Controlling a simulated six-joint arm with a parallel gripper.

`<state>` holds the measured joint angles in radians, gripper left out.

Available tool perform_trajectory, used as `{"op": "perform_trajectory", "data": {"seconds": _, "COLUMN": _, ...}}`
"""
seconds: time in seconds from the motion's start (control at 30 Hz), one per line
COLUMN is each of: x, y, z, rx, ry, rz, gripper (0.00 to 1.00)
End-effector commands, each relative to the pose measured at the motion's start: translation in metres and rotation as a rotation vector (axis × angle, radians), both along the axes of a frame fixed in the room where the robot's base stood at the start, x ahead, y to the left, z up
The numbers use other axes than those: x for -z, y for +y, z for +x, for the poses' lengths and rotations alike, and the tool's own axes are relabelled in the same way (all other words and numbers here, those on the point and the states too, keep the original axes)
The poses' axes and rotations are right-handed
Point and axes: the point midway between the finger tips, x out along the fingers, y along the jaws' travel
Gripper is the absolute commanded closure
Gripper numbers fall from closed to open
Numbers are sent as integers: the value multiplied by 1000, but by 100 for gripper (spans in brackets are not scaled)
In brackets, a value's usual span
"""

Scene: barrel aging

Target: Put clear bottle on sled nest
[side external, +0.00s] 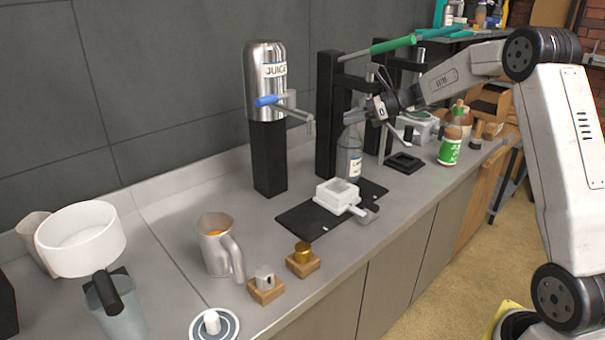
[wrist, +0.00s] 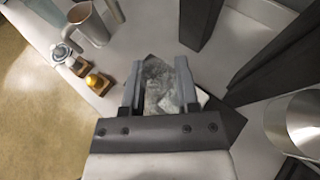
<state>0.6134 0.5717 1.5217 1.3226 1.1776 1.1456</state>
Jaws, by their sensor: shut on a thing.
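The clear bottle (side external: 349,158) is upright, with a pale label on its side. My gripper (side external: 354,116) is shut on its upper part, reaching in from the right. In the wrist view the clear bottle (wrist: 160,88) fills the space between the two fingers of my gripper (wrist: 161,64). The white sled (side external: 337,194), with a square nest on top, sits on a black base plate (side external: 300,222). The bottle is just behind the sled in the side view; I cannot tell whether its bottom touches anything. In the wrist view the bottle and fingers hide most of the sled (wrist: 202,97).
A juice dispenser (side external: 266,90) and a black press frame (side external: 327,115) stand behind. A mug (side external: 217,245) and two small wooden blocks (side external: 302,262) are at the front left. A green-labelled bottle (side external: 450,145) stands at the right. The counter between mug and plate is partly clear.

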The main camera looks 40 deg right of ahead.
Motion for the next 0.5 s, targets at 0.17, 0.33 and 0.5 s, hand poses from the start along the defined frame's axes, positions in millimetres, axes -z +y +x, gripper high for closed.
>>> {"op": "perform_trajectory", "data": {"seconds": 0.17, "x": 22, "y": -5, "z": 17, "rx": 1, "ry": 0, "rz": 2, "gripper": 100}}
{"op": "perform_trajectory", "data": {"seconds": 0.33, "x": 38, "y": -9, "z": 30, "rx": 1, "ry": -1, "rz": 0, "gripper": 100}}
{"op": "perform_trajectory", "data": {"seconds": 0.5, "x": 45, "y": -10, "z": 36, "rx": 1, "ry": -2, "rz": 0, "gripper": 100}}
